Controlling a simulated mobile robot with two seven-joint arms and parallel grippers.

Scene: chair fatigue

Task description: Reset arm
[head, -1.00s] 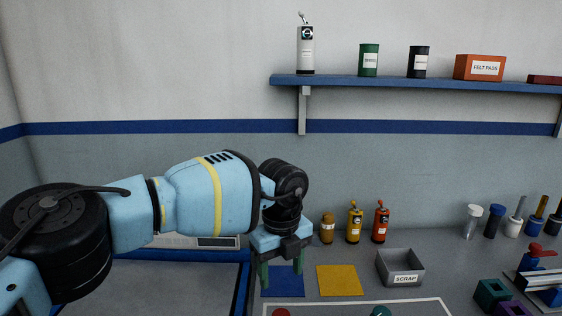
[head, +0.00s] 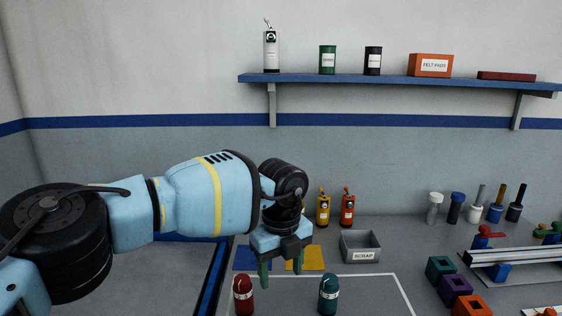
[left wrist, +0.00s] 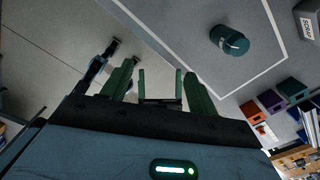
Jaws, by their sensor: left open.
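My left arm comes in from the left in the head view. Its gripper (head: 281,268) points down with green fingers apart and nothing between them, over the area of the blue and yellow mats. The open fingers also show in the left wrist view (left wrist: 158,88). A red bottle (head: 243,294) and a dark green bottle (head: 328,294) stand on the bench in front of the gripper, apart from it. The green one also shows in the left wrist view (left wrist: 229,40). My right gripper is not in view.
A grey scrap bin (head: 361,247) stands right of the yellow mat (head: 305,258) and blue mat (head: 252,258). Yellow and red bottles stand behind. Coloured blocks (head: 456,288) and a metal rail fixture (head: 512,257) lie at right. A blue shelf (head: 400,80) holds cans and boxes.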

